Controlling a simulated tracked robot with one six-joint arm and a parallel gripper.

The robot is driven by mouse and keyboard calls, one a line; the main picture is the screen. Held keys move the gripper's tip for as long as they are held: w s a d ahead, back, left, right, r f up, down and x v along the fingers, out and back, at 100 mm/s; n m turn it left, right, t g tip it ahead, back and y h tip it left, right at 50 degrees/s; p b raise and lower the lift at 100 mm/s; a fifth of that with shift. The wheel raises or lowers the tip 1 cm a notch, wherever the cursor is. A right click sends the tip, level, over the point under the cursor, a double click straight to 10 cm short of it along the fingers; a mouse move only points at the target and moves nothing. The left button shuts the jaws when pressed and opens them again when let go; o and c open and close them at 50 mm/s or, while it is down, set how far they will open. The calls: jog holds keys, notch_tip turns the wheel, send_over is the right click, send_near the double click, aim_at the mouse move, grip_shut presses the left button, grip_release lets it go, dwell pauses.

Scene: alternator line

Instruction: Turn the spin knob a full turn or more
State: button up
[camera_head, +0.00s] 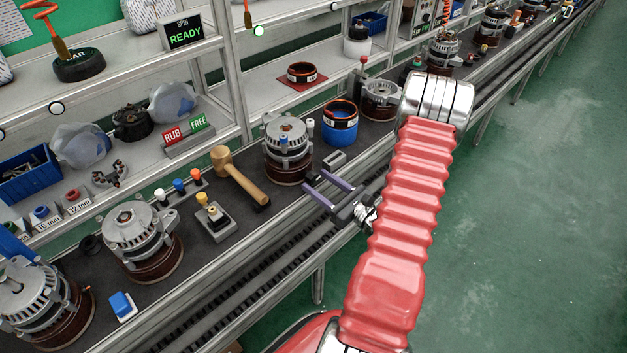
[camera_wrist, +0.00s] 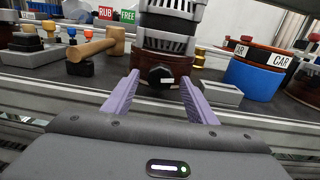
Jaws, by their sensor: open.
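In the wrist view a black knob (camera_wrist: 159,74) with a pale mark sticks out of the brown copper-wound base of an alternator (camera_wrist: 167,38). That alternator (camera_head: 287,150) stands on the dark bench in the head view, where I cannot make out the knob. My gripper (camera_head: 314,180) is open, its two purple fingers pointing at the alternator's front. In the wrist view my gripper (camera_wrist: 160,80) has one fingertip on each side of the knob. I cannot tell whether either finger touches it.
A wooden mallet (camera_head: 240,177) lies left of the alternator. A small grey block (camera_head: 334,160) and a blue-and-brown CAR ring stack (camera_head: 340,123) stand to its right. More alternators (camera_head: 140,240) line the bench. A metal rail (camera_head: 245,265) runs along the front; open green floor lies right.

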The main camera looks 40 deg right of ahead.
jog(key=shift+w, duration=1.2)
jog(key=shift+c, duration=0.2)
